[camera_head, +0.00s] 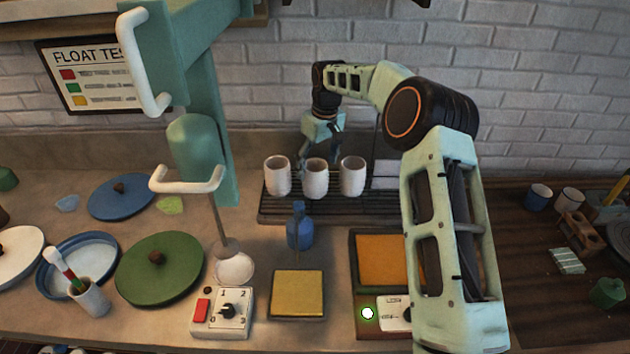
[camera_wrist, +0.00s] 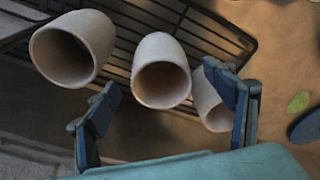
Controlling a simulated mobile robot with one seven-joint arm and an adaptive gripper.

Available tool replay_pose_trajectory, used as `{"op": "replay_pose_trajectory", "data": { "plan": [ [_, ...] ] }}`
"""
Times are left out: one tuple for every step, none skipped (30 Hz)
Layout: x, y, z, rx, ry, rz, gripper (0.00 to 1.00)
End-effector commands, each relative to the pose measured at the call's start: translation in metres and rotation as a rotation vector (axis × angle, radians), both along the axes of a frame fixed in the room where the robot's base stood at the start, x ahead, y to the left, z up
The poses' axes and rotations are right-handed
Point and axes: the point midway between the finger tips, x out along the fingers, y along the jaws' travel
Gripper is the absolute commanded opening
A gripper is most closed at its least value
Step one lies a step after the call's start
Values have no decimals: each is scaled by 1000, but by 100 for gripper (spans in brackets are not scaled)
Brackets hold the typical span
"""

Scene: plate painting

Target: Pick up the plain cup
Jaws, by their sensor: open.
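Three off-white cups stand in a row on the black slatted rack (camera_head: 380,210): a left cup (camera_head: 277,176), a middle cup (camera_head: 315,180) and a right cup (camera_head: 352,176). They look alike, and I cannot tell which one is the plain cup. My gripper (camera_head: 332,150) is behind and above the middle cup, its fingers partly hidden in the head view. In the wrist view my gripper (camera_wrist: 168,88) is open and empty. The middle cup (camera_wrist: 161,72) lies beyond the gap between the fingers. One outer cup (camera_wrist: 72,48) is left of them; the other (camera_wrist: 212,100) is partly covered by the right finger.
A blue bottle-like object (camera_head: 299,230) stands in front of the rack. A yellow tile (camera_head: 297,292) and a switch box (camera_head: 222,312) lie nearer. A green lid (camera_head: 160,268) and blue lid (camera_head: 121,197) are at left. A teal press with white handles (camera_head: 195,150) stands left of the rack.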

Motion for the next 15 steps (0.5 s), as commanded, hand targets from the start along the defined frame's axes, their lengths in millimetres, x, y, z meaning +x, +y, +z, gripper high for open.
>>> {"op": "replay_pose_trajectory", "data": {
  "plan": [
    [0, 0, -3, 0, 1, 0, 77],
    [0, 1, -5, 0, 1, 0, 77],
    [1, 1, -9, 0, 3, 0, 77],
    [1, 2, -13, 0, 4, 0, 77],
    [1, 2, -17, 0, 4, 0, 77],
    [2, 3, -23, 0, 4, -1, 77],
    [3, 4, -28, 0, 4, 0, 77],
    [3, 4, -33, -1, 4, 0, 77],
    [4, 4, -39, 0, 4, 0, 77],
    [5, 5, -43, 0, 3, 0, 77],
    [5, 5, -46, 0, 3, 0, 77],
    [6, 6, -48, 0, 1, 0, 77],
    [6, 6, -50, -1, 1, 0, 77],
    [6, 6, -50, 0, 0, 0, 77],
    [6, 6, -50, 0, 0, 0, 77]
  ]
}}
